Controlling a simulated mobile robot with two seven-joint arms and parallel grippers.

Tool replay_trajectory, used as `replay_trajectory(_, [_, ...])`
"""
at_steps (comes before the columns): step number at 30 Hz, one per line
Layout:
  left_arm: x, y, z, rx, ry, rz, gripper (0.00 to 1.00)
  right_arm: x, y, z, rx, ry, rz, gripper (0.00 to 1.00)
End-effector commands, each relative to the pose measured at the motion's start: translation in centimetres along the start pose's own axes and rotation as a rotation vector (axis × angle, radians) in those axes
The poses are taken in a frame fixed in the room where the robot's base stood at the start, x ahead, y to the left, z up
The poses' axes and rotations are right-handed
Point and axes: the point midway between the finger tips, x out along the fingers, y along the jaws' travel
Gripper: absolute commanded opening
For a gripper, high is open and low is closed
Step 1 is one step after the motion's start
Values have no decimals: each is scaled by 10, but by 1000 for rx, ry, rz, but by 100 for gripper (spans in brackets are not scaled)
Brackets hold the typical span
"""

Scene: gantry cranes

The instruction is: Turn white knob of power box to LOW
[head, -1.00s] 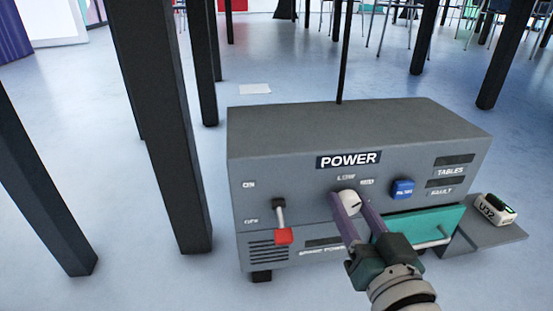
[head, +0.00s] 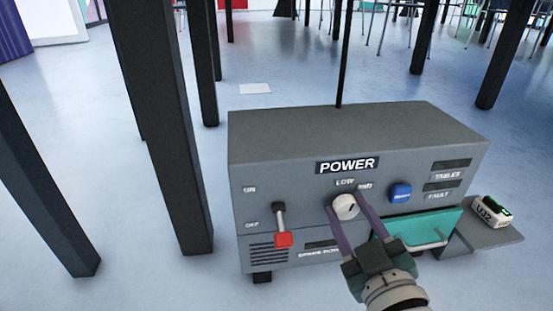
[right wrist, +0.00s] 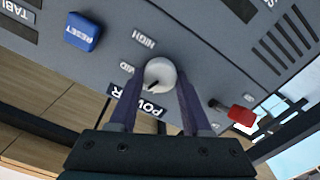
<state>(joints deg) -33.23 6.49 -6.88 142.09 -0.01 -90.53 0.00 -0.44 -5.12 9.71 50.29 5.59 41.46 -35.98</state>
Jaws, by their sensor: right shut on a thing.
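The grey power box (head: 300,195) stands on the floor with its front panel facing me. Its white knob (head: 346,206) sits below the LOW and MID labels; it also shows in the right wrist view (right wrist: 160,73). My right gripper (head: 343,201) is shut on the white knob, one purple finger on each side, as the right wrist view also shows (right wrist: 158,78). The dark mark on the knob points to the lower left in the right wrist view, close to the MID side. There the LOW label cannot be made out. My left gripper is not in view.
A red-handled lever (head: 283,239) is left of the knob, and a blue button (head: 401,193) is right of it. A teal panel with a handle (head: 425,230) is below. A U32 block (head: 491,211) lies on a side shelf. Dark posts (head: 165,130) stand at the left.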

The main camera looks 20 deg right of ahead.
Motion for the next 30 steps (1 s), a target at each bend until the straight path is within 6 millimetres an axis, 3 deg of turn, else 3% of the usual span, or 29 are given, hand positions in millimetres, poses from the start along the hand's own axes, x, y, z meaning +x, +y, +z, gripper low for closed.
replay_trajectory(13, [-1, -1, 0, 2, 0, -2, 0, 0, -1, 1, -273, -1, 0, 0])
replay_trajectory(30, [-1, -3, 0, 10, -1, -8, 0, 0, -1, 1, -334, -2, 0, 0])
